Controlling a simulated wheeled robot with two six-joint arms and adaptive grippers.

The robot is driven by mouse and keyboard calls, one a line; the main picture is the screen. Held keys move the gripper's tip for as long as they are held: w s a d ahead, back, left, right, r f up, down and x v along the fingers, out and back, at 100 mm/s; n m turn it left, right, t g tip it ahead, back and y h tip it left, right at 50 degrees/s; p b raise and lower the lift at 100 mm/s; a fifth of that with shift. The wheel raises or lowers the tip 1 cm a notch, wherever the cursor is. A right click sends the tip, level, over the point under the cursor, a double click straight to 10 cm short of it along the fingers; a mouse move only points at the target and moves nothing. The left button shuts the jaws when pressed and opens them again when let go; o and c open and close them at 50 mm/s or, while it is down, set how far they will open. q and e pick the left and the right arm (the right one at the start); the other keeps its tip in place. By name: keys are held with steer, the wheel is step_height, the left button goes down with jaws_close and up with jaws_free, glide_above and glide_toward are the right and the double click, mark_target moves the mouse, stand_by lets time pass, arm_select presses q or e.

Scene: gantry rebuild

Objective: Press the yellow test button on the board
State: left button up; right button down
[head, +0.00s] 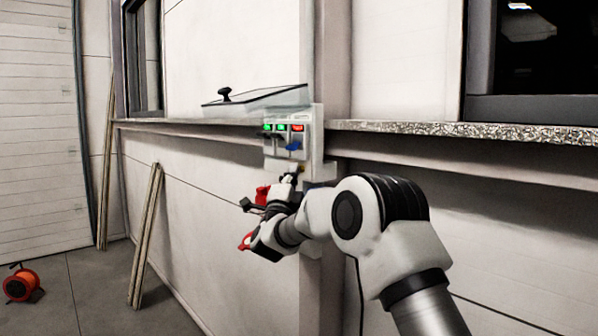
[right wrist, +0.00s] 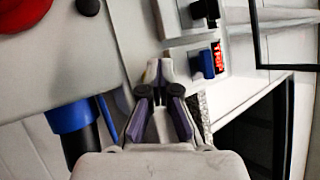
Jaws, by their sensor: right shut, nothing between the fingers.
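The board (head: 316,150) is a pale panel on the wall, with small green and red indicators at its top and a blue switch handle (head: 293,146). My right gripper (head: 289,178) is at the lower part of the board, its fingers shut and empty. In the right wrist view the closed fingertips (right wrist: 160,70) are over the pale panel. My left gripper is out of view.
A clear cover with a black knob (head: 224,93) stands raised above the board. A speckled ledge (head: 470,131) runs to the right. The right wrist view shows a red round knob (right wrist: 22,12) and a blue collar (right wrist: 70,117). An orange cable reel (head: 21,284) is on the floor.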

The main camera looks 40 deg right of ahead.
stand_by(0.3)
steer(key=shift+s+a+b, duration=0.1)
steer(key=shift+a+b, duration=0.45)
steer(key=shift+a, duration=0.25)
steer(key=a+b, duration=0.1)
steer(key=a, duration=0.1)
steer(key=a+b, duration=0.1)
steer(key=a, duration=0.2)
steer(key=shift+s, duration=0.2)
steer(key=shift+f, duration=0.1)
stand_by(0.4)
